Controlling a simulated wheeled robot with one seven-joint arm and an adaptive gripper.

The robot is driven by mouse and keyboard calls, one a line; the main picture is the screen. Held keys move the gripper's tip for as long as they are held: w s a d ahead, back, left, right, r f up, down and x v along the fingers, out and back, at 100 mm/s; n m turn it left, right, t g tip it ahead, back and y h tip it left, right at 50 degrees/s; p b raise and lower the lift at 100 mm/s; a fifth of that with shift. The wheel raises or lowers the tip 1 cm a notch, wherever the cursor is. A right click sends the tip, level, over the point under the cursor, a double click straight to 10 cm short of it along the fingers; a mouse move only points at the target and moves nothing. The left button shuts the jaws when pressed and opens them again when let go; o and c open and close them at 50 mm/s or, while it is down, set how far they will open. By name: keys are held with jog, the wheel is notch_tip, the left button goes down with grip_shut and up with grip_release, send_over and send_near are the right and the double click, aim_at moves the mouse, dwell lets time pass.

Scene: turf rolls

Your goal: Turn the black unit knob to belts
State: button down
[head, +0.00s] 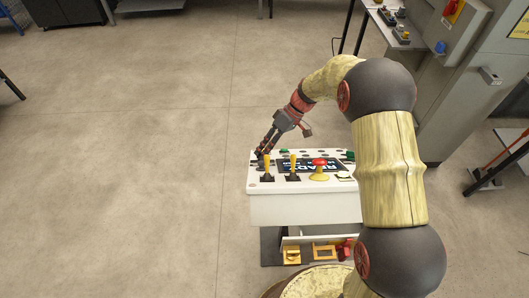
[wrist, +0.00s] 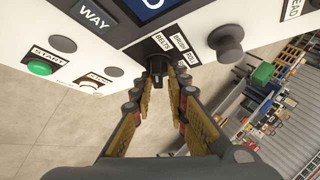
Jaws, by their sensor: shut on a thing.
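A black knob (wrist: 157,66) sits on the white control panel, below labels that read BELTS (wrist: 161,42) and, to the right, BRUSH and ROLL. My gripper (wrist: 159,82) is shut on the knob, with a fingertip on either side. The fingers partly cover the knob, and I cannot tell which label it points to. In the head view my gripper (head: 264,152) reaches down to the left end of the white console (head: 305,208); the knob is hidden there.
The console top bears two yellow levers (head: 267,168), a red mushroom button (head: 320,164) and a display (head: 311,165). In the wrist view a grey round knob (wrist: 227,42) is right of the held knob and a green START button (wrist: 40,68) is left. The floor to the left is clear.

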jog(key=shift+s+d+f, duration=0.15)
jog(key=shift+d+f, duration=0.05)
jog(key=shift+f, duration=0.25)
jog(key=c, duration=1.9)
grip_release()
jog(key=shift+a, duration=0.1)
jog(key=shift+w+r, duration=0.2)
jog(key=v, duration=1.2)
jog(key=shift+w, duration=0.1)
